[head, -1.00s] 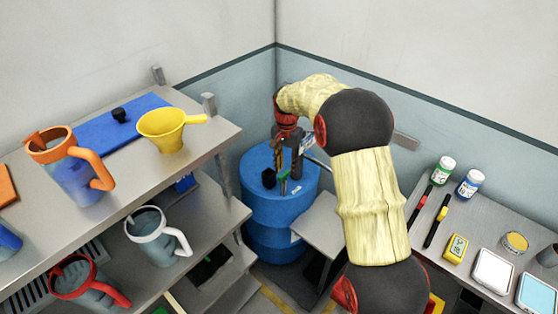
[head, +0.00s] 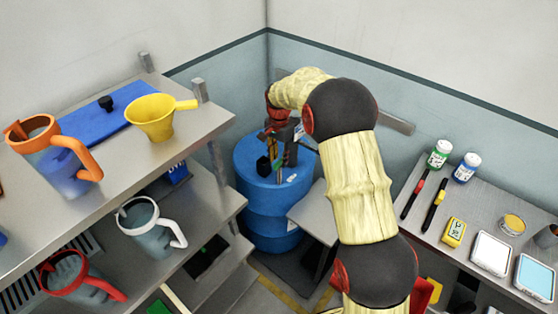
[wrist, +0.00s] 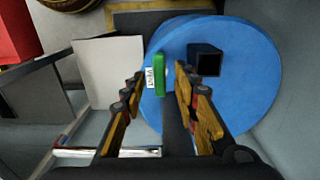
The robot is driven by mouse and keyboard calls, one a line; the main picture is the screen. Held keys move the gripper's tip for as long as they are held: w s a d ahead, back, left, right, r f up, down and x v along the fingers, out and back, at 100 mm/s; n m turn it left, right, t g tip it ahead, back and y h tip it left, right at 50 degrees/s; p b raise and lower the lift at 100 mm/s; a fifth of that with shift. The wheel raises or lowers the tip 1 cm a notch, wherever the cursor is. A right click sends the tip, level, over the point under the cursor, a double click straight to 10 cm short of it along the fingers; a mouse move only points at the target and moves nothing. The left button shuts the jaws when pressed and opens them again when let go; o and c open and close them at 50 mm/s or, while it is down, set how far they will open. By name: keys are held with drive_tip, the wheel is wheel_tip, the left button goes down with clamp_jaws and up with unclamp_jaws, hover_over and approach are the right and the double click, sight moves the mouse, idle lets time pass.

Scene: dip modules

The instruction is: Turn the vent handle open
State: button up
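A blue drum (head: 262,205) stands in the corner; its round lid (wrist: 255,100) shows in the wrist view. On the lid is a green vent handle (wrist: 158,70) with a white label reading VENT. A black square fitting (wrist: 206,62) stands to its right in the wrist view. My gripper (wrist: 159,80) is open above the lid, pointing down. In the wrist view its fingers lie left and right of the green handle, with gaps visible on both sides. In the head view my gripper (head: 281,157) is over the drum and partly hides the handle. I cannot tell its exact height above the handle.
A grey shelf (head: 172,137) with jugs and a yellow funnel (head: 152,117) stands left of the drum. A small grey stand (head: 314,207) is close on the drum's right. A bench (head: 440,185) with bottles, markers and pans is at the right.

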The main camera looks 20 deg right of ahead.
drive_tip(key=shift+f, duration=0.2)
drive_tip(key=shift+c, duration=0.6)
clamp_jaws()
